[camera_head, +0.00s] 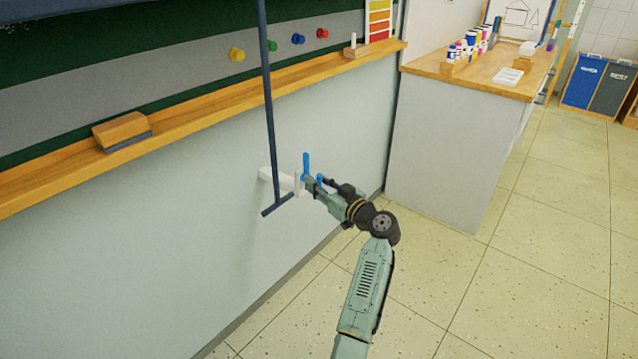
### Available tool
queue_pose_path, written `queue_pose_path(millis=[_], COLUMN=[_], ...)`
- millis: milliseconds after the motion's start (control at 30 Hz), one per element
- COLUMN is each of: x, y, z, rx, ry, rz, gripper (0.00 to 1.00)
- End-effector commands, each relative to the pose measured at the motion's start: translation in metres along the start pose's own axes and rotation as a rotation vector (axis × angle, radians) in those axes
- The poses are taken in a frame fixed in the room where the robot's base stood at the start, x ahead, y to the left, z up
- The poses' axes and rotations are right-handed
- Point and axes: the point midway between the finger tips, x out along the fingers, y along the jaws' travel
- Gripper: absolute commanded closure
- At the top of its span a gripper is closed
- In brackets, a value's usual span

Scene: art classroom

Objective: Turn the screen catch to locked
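A white bracket (266,174) sticks out from the pale wall below the chalk ledge. A small blue upright lever (306,160) stands at it and looks like the screen catch. Another bit of blue shows just right of it, between or behind my fingers. My gripper (314,183) is at the blue lever, reaching in from the right. It is too small and overlapped to tell whether the fingers touch the lever or how far apart they are.
The wooden chalk ledge (220,112) runs above, with an eraser (122,131) on it. Coloured magnets sit on the board. A cabinet (440,150) with paint pots on top stands to the right. Blue and grey bins (583,82) are at the far right. The tiled floor between is clear.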

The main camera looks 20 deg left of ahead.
Motion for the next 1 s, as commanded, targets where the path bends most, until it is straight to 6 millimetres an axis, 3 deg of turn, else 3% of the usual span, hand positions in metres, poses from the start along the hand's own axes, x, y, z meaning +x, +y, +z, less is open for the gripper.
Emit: queue_pose_path(millis=[300, 1000], x=[-0.0004, 0.0010], y=[0.0024, 0.0030], z=[-0.0007, 0.0003], rx=[-0.001, -0.012], ry=[0.001, 0.005], rz=[0.008, 0.012], gripper=[1.00, 1.00])
